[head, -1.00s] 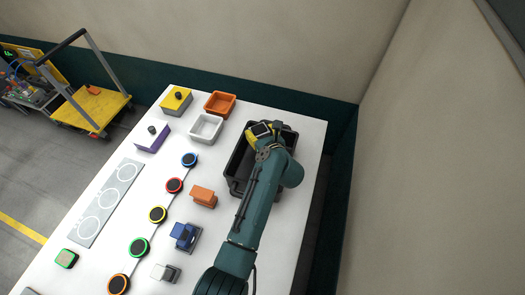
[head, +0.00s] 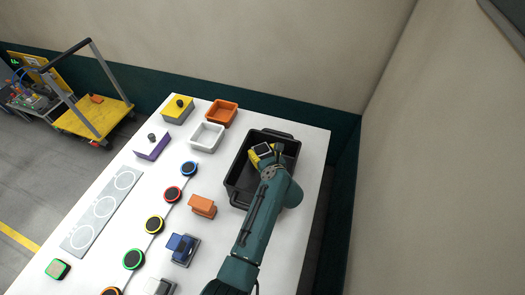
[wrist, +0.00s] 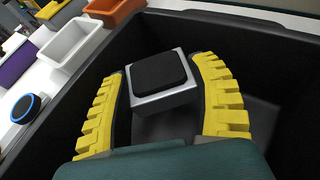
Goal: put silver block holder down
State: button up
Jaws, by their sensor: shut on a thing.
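The silver block holder (wrist: 160,80), a silver block with a black top, is held between the yellow fingers of my gripper (wrist: 165,92) in the wrist view. My gripper is shut on it, with a finger on each side. In the head view my gripper (head: 264,153) is inside or just above the black bin (head: 233,190). In the wrist view the bin's dark walls and floor surround the fingers. How far the block is above the bin floor is hard to tell.
A white tray (head: 207,137) and an orange tray (head: 221,113) stand left of the bin. An orange block (head: 202,206) and a blue block (head: 183,246) sit on the white table. Several coloured round buttons line the table's middle.

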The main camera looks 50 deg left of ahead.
jog(key=o, duration=1.3)
jog(key=shift+c, duration=0.2)
jog(key=shift+r+p, duration=0.3)
jog(key=shift+r, duration=0.05)
jog(key=p+v, duration=0.4)
jog(key=v, duration=0.8)
jog(key=shift+r, duration=0.25)
